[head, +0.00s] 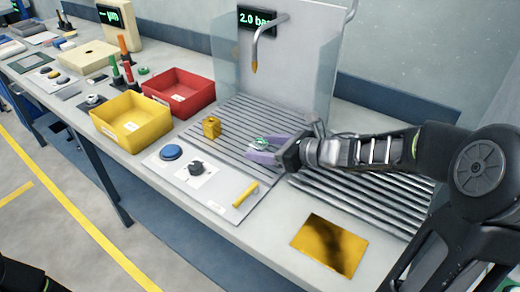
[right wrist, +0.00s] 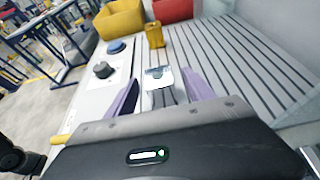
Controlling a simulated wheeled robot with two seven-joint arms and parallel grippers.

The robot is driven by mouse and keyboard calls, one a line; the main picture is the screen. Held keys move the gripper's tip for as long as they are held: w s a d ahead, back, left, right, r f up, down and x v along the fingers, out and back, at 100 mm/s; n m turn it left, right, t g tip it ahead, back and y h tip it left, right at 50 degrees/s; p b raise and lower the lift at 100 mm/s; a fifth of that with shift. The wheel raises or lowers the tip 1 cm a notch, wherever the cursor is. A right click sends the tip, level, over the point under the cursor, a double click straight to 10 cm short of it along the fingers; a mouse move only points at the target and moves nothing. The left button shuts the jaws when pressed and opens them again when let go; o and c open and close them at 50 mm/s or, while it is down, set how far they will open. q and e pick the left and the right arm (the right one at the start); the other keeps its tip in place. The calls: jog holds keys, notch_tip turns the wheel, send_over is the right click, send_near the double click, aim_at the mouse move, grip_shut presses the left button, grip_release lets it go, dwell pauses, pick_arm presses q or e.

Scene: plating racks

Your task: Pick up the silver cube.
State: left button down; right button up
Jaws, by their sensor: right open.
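The silver cube (right wrist: 159,78) has a mirror-like top and stands on the grey slatted rack in the right wrist view. In the head view the silver cube (head: 260,142) shows as a small shiny patch, partly hidden by my right gripper. My right gripper (head: 257,147) is open, with purple fingers low over the rack. In the right wrist view my right gripper (right wrist: 160,84) has one finger on each side of the cube, with a visible gap at both sides. My left gripper is out of view.
A gold block (head: 211,127) stands on the rack (head: 236,118) beyond the cube. A control panel with a blue button (head: 171,152), black knob (head: 196,168) and yellow handle (head: 245,194) lies beside it. Yellow (head: 132,121) and red (head: 180,90) bins stand farther off. A nozzle (head: 254,66) hangs above.

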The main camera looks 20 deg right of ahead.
jog(key=shift+w+a+f, duration=0.3)
jog(key=shift+w, duration=0.25)
jog(key=shift+c, duration=0.2)
grip_shut()
dwell(0.5)
jog(key=shift+r, duration=0.1)
